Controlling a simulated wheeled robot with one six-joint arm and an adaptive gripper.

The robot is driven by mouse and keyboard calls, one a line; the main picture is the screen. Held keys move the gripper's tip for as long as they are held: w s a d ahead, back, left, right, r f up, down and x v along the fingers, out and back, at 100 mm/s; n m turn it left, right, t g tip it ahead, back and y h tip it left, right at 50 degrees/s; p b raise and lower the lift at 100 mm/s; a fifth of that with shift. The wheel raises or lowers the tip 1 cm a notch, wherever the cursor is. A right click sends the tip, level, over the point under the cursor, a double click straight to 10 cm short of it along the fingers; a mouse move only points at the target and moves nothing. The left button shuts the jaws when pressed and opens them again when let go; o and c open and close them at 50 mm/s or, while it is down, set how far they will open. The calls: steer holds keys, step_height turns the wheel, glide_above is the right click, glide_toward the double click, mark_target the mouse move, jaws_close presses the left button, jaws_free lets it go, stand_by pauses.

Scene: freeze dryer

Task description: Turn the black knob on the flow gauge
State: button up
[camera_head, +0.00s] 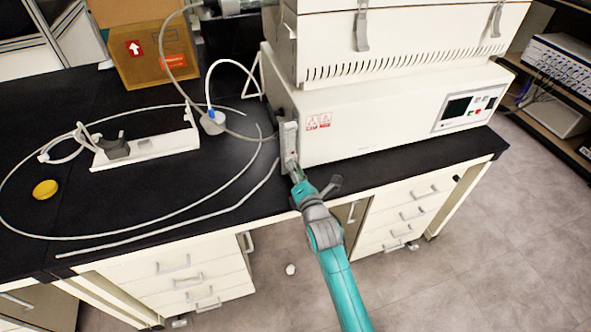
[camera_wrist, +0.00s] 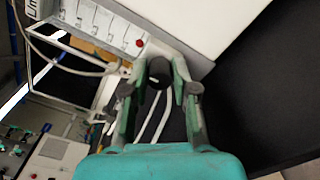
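The flow gauge (camera_head: 290,141) is a narrow white upright panel at the left front corner of the freeze dryer. In the wrist view, the gauge (camera_wrist: 103,24) is a pale panel with markings and a red dot at upper left. The black knob (camera_wrist: 158,72) sits between the two fingertips of my gripper (camera_wrist: 159,66), with one finger on either side. The fingers stand apart, with narrow gaps beside the knob; firm contact cannot be seen. In the head view, my gripper (camera_head: 294,170) is at the gauge's lower end and the knob is hidden.
The white freeze dryer (camera_head: 385,115) stands on the black bench (camera_head: 225,180). Loose white tubing (camera_head: 175,228) loops across the bench to the left. A white stand (camera_head: 150,148), a yellow round object (camera_head: 45,189) and a cardboard box (camera_head: 150,68) are also there.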

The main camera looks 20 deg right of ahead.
jaws_close()
